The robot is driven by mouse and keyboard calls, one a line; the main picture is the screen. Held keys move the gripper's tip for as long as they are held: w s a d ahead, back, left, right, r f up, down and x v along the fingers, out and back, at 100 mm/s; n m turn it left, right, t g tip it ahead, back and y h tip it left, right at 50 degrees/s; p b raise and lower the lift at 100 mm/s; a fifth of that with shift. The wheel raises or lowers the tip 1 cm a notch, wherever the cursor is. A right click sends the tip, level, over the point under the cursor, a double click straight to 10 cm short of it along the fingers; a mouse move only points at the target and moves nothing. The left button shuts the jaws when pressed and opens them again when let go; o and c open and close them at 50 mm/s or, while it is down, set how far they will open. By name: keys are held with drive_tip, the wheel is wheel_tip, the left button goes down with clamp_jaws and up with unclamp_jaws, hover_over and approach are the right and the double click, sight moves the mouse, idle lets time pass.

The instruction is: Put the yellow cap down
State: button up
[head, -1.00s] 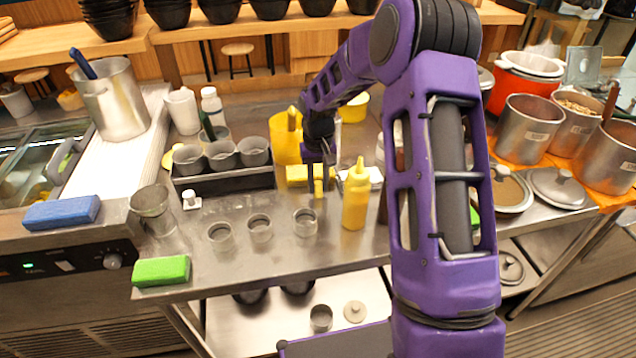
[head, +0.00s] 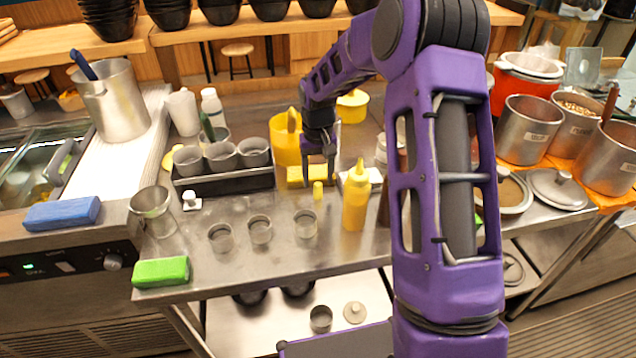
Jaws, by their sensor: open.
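The small yellow cap (head: 318,189) stands on the steel counter (head: 275,283), behind and left of the yellow squeeze bottle (head: 356,200). My gripper (head: 319,178) is open and empty just above the cap, with its fingers pointing down. The cap looks clear of the fingers. A yellow block (head: 297,175) lies just behind the cap, partly covered by the gripper.
Three small metal cups (head: 260,229) stand in a row in front of the cap. A dark rack with grey cups (head: 225,182) is to the left. A yellow pitcher (head: 284,150) stands behind. Some counter near the front edge is bare.

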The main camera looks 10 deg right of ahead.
sight(318, 184)
wheel_tip(318, 184, up, 9)
drive_tip(key=shift+r, duration=0.2)
idle(0.3)
